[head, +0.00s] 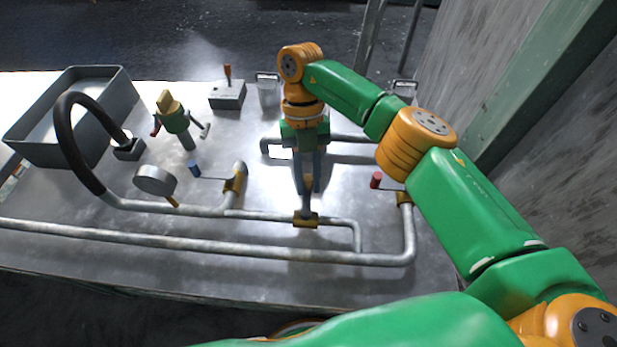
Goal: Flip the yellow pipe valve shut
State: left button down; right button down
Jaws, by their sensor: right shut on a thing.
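The middle valve has a brass-yellow body (306,220) on the front pipe, below my right gripper. My right gripper (307,190) points down from above, its two grey fingers just above the valve body. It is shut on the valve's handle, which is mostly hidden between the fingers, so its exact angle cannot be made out. My left gripper is not in view.
A blue-handled valve (194,168) stands left and a red-handled valve (376,180) right of the gripper.

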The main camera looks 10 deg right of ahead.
aim_at(307, 177)
jog(key=c, duration=0.8)
grip_release()
jog(key=shift+o, duration=0.2)
jog(key=shift+r, duration=0.1)
jog(key=r, duration=0.2)
jog(key=r+p, duration=0.1)
jog(key=r, duration=0.1)
jog(key=shift+s+a+r, duration=0.1)
jog(key=shift+s, duration=0.15)
jog(key=s+a+r, duration=0.2)
jog(key=s+r, duration=0.6)
jog(key=s, duration=0.5)
jog(key=shift+s+a+r, duration=0.15)
jog(key=shift+s+r, duration=0.05)
jog(key=shift+r, duration=0.1)
